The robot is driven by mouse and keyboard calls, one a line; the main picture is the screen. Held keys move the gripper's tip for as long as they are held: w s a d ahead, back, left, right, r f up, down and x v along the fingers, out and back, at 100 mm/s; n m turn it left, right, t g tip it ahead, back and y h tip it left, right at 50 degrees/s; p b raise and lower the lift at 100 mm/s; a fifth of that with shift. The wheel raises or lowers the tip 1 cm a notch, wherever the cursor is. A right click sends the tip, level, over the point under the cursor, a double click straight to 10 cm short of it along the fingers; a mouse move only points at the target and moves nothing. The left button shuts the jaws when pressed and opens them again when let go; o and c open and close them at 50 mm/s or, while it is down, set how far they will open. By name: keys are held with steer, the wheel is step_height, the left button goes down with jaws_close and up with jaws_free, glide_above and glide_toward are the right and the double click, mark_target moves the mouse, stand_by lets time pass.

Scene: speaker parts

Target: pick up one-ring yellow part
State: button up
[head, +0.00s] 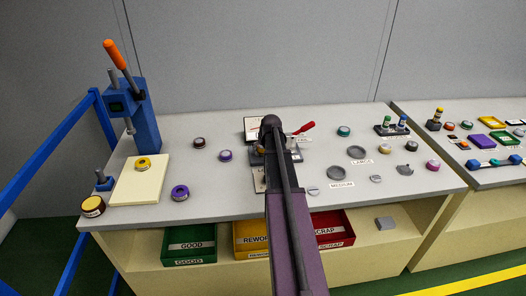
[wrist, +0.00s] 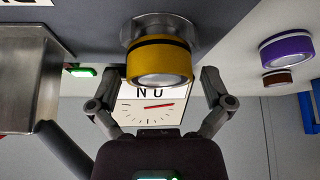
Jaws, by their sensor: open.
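In the wrist view a yellow round part (wrist: 150,62) with one black ring and a pale end face sits at a round metal seat (wrist: 135,28). My gripper (wrist: 161,76) is open, with one finger on each side of the part. Small gaps seem to show beside the fingertips; contact is not clear. In the head view my arm hides this part and my gripper. Another yellow round part (head: 143,162) lies on the cream board (head: 135,188) at the left; its rings are too small to count.
A dial (wrist: 147,112) and a metal block (wrist: 25,80) are close to my gripper. A red handle (head: 303,129) sticks out right of my arm. A blue press (head: 140,115) stands at the left. Purple parts (head: 180,192) and bins (head: 190,245) are nearby.

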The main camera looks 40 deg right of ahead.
stand_by(0.4)
steer(key=c, duration=1.2)
steer(key=shift+r, duration=0.15)
step_height(320, 180, up, 3)
steer(key=p, duration=0.3)
steer(key=shift+r, duration=0.15)
steer(key=s+a+r+p, duration=0.1)
steer(key=s+a+p, duration=0.1)
steer(key=s+a, duration=0.8)
steer(key=shift+s+r, duration=0.25)
steer(key=shift+s, duration=1)
step_height(320, 180, up, 20)
steer(key=p, duration=2)
steer(key=shift+d, duration=0.15)
